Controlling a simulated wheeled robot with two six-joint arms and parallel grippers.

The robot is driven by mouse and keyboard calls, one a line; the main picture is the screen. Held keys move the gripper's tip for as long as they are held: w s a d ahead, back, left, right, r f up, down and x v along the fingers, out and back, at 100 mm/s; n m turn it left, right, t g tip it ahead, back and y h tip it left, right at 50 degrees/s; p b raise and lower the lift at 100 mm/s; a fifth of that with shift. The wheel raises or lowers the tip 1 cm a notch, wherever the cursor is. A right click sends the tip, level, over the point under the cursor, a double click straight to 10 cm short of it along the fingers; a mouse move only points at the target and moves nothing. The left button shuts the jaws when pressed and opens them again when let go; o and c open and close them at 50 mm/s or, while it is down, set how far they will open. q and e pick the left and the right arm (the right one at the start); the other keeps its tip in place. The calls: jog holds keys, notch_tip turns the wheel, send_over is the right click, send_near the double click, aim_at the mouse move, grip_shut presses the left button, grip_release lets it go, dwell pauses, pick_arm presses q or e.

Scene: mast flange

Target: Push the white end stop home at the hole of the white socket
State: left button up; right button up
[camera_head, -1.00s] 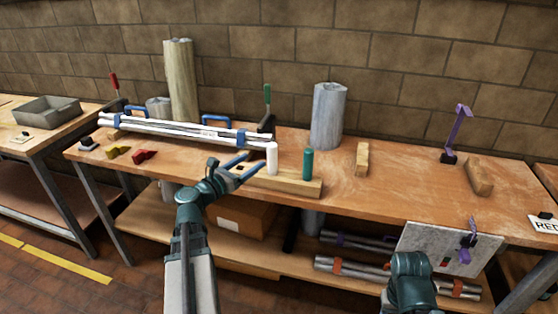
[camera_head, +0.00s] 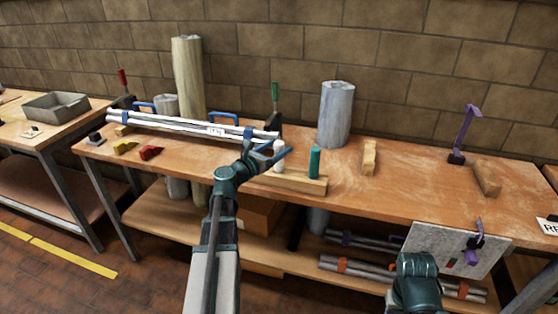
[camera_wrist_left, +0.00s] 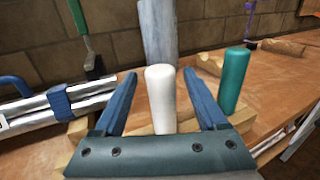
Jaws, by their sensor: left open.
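The white end stop (camera_head: 279,148) is a smooth upright cylinder on the wooden block (camera_head: 310,185), left of a teal cylinder (camera_head: 314,162). In the left wrist view the white end stop (camera_wrist_left: 161,98) stands between the two blue fingers, with gaps on both sides. My left gripper (camera_head: 268,154) is open around it, not closed on it. The foot of the end stop is hidden behind the gripper's body in the wrist view. I cannot make out the white socket or its hole.
White tubes with blue clamps (camera_head: 190,124) lie behind my left gripper. A wood block (camera_head: 369,157) lies to the right. The tabletop (camera_head: 415,180) between it and the purple clamp stand (camera_head: 466,135) is clear.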

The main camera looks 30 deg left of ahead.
pick_arm(q)
jog(key=w, duration=0.3)
jog(key=shift+w+d+f, duration=0.15)
jog(key=shift+w+d, duration=0.2)
jog(key=shift+w, duration=0.05)
grip_shut()
